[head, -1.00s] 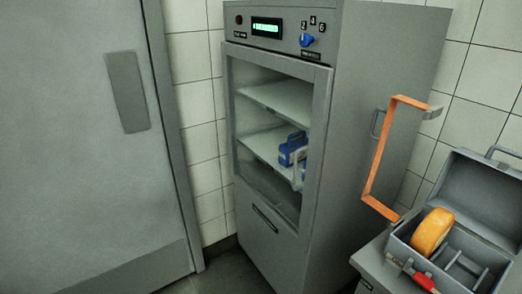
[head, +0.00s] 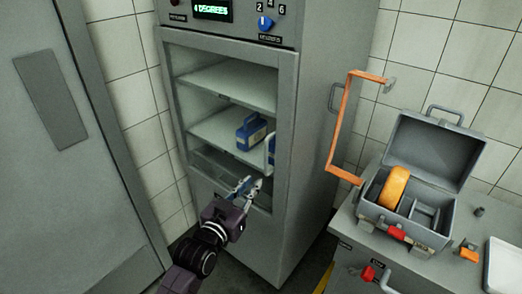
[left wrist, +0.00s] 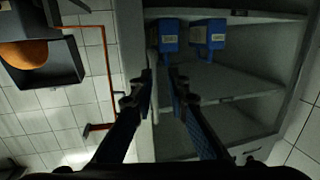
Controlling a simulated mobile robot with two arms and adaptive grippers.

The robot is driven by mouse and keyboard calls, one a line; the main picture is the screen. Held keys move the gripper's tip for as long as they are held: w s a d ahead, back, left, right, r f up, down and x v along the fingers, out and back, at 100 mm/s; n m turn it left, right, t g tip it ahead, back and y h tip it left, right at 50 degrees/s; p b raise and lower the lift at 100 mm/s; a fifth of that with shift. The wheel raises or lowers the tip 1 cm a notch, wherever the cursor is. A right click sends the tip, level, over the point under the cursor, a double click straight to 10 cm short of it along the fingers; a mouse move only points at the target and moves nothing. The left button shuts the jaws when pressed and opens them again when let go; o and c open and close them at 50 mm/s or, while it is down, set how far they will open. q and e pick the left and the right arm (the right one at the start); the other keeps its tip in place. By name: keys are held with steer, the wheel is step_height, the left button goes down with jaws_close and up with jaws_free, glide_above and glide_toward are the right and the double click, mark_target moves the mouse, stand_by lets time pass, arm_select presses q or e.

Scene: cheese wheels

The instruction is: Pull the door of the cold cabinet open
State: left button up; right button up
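The cold cabinet (head: 320,70) stands against the tiled wall. Its glass-fronted door (head: 286,130) looks shut, with a grey frame. A pale upright handle (head: 271,152) is on the right side of the door. My left gripper (head: 247,184) is in front of the lower part of the glass, just below the handle, with its fingers apart. In the left wrist view the fingers (left wrist: 160,78) are spread, and a pale bar that looks like the handle (left wrist: 152,45) is near the left fingertip. I cannot tell whether they touch. My right gripper is out of view.
Blue jugs (head: 250,132) stand on a shelf behind the glass. An orange bracket (head: 345,125) is on the right. A grey case (head: 437,148) holding an orange cheese wheel (head: 395,187) stands open on a counter (head: 335,222). A large grey door (head: 60,200) is at the left.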

arm_select(q)
steer(key=h, duration=0.1)
glide_toward(266, 157)
steer(key=w, duration=0.3)
steer(key=d, duration=0.1)
steer(key=shift+t, duration=0.4)
steer(key=x, duration=0.5)
steer(key=p+x, duration=0.1)
steer(key=x, duration=0.1)
steer(key=shift+w+d+f, duration=0.1)
steer(key=shift+d+f, duration=0.15)
steer(key=shift+d, duration=0.05)
jaws_close()
